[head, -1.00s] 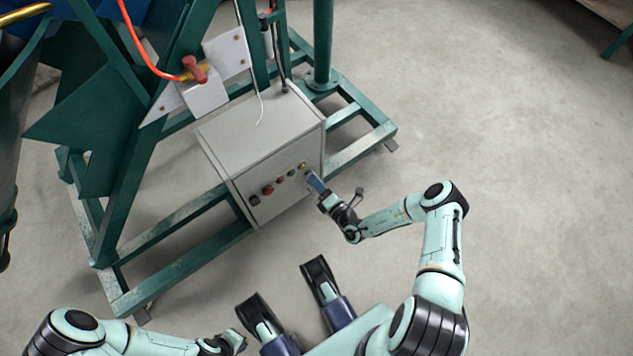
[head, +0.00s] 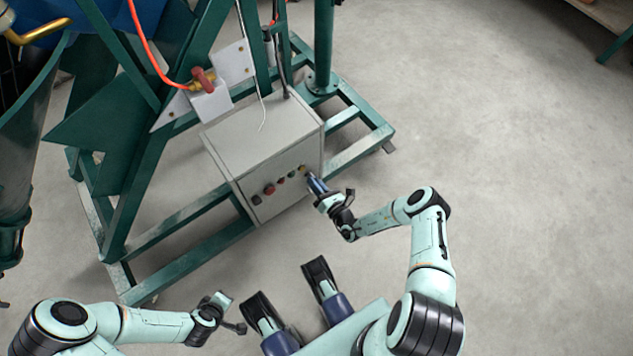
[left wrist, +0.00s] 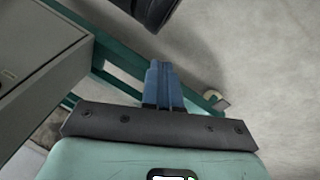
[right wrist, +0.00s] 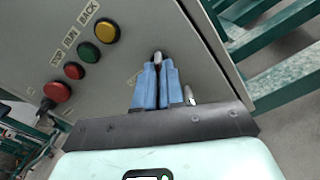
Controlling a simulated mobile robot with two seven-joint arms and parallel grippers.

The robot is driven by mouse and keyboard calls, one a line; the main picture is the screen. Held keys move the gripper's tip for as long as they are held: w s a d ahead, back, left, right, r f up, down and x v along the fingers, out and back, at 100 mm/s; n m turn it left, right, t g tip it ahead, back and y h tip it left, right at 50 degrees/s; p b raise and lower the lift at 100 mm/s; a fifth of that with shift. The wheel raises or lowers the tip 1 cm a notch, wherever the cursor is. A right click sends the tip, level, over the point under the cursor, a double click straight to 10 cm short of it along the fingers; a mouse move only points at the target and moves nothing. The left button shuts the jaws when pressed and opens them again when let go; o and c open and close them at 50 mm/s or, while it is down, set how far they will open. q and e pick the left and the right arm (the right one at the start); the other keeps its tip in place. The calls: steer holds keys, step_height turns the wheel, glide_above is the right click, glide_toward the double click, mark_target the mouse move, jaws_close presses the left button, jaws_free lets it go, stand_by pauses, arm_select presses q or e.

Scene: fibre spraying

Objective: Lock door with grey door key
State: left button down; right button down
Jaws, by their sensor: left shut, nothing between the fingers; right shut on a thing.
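The grey control cabinet (head: 264,140) has its front door (right wrist: 130,35) closed. My right gripper (head: 313,181) is at the right end of the door's button row. In the right wrist view its blue fingers (right wrist: 156,84) are shut on a small grey metal piece (right wrist: 157,58), likely the grey door key, mostly hidden between the fingertips. A second small silver piece (right wrist: 189,95) shows beside the right finger; I cannot tell what it is. My left gripper (head: 222,300) is low at the left of my base, with its blue fingers (left wrist: 162,83) shut and empty.
Red, green and yellow buttons (right wrist: 106,30) and a black-red knob (right wrist: 56,93) sit on the door. The green steel frame (head: 180,253) surrounds the cabinet. An orange hose (head: 141,40) hangs above it. Concrete floor (head: 480,120) is clear on the right.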

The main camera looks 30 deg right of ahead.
arm_select(q)
steer(key=s+d+r+g+p, duration=0.1)
steer(key=s+d+r+p, duration=0.1)
steer(key=s, duration=0.3)
steer(key=shift+d+r+h, duration=0.15)
steer(key=shift+r+h, duration=0.2)
steer(key=shift+h, duration=0.05)
arm_select(e)
steer(key=shift+n, duration=2.9)
steer(key=c, duration=1.2)
jaws_free()
steer(key=shift+c, duration=0.2)
